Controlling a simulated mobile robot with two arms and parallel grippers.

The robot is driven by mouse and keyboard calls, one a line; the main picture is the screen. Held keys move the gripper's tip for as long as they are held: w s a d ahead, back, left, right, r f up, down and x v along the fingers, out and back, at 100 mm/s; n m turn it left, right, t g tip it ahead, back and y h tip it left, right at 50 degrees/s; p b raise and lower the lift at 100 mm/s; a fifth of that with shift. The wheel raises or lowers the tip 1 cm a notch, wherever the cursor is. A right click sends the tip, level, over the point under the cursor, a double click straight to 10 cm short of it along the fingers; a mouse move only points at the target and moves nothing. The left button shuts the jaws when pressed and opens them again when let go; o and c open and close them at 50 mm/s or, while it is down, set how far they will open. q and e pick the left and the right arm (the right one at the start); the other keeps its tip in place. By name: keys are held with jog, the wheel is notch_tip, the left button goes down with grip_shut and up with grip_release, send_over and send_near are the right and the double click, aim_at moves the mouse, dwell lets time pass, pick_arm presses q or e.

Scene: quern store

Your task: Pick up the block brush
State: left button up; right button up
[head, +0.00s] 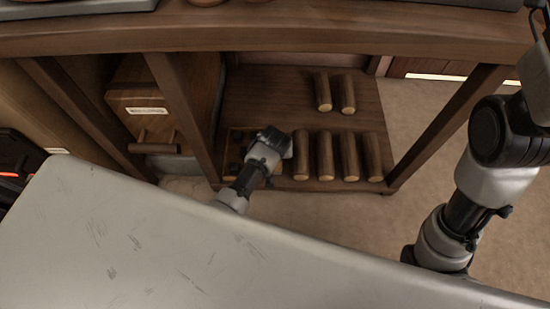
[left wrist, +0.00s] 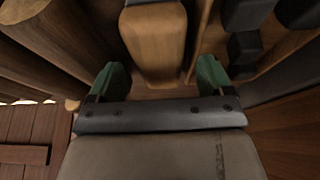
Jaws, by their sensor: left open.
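A light wooden block with a dark edge, which looks like the block brush (left wrist: 155,42), lies just ahead of my left gripper (left wrist: 160,78) in the left wrist view. The green fingertips are apart, one on each side of the block's near end. I cannot tell whether they touch it. In the head view my left gripper (head: 272,146) reaches down to the low wooden shelf; its fingers and the brush are hidden there. My right arm shows at the right, but its gripper is out of the picture.
Dark blocks (left wrist: 243,50) lie right of the brush in the wrist view. Table legs (head: 182,112) and a wooden box (head: 140,105) stand to the left.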

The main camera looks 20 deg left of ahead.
pick_arm(q)
jog(key=shift+f, duration=0.1)
jog(key=shift+f, duration=0.2)
dwell(0.4)
jog(key=c, duration=1)
jog(key=shift+c, duration=0.2)
